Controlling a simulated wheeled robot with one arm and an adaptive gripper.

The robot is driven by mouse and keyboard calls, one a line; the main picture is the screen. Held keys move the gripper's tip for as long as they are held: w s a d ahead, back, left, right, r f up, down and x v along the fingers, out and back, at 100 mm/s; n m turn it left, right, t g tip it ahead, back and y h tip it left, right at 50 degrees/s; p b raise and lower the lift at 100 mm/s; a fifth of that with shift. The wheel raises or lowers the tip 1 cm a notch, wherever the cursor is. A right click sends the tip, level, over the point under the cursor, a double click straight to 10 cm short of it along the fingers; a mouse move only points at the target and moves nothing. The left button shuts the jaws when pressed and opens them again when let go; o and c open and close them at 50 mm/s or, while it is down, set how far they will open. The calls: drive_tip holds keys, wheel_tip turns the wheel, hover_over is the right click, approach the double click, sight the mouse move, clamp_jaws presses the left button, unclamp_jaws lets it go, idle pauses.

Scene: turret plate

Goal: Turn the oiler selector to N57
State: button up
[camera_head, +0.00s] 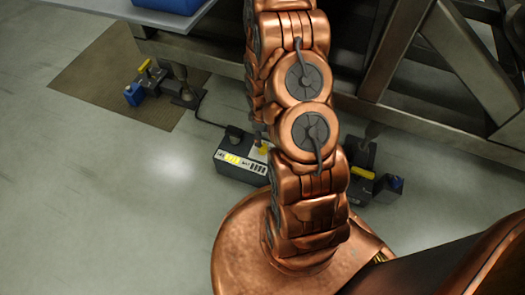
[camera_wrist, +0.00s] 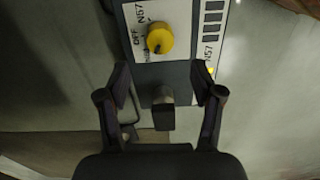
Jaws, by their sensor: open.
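The oiler selector is a round yellow knob (camera_wrist: 160,38) on a white plate of a grey control box (camera_wrist: 178,75). Labels reading OFF and N57 stand left of the knob in the wrist view; another label there is too small to read. A small dark mark shows on the knob's lower part, but I cannot tell surely where it points. My gripper (camera_wrist: 160,80) is open and empty, its fingertips apart, below the knob in the picture and not around it. In the head view the box (camera_head: 229,168) and knob (camera_head: 263,149) show left of my arm, which hides the box's right part.
A small yellow lamp (camera_wrist: 211,71) sits by a second N57 label on the box. A dark fitting (camera_wrist: 164,115) shows between my fingers. A steel frame (camera_head: 425,125) stands behind; clamp-like devices (camera_head: 150,80) sit at left. Floor at front left is clear.

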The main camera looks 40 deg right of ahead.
sight(263, 149)
drive_tip(key=shift+s+f+b, duration=0.1)
drive_tip(key=shift+f+b, duration=1.15)
drive_tip(key=shift+f, duration=2.95)
drive_tip(key=c, duration=1.1)
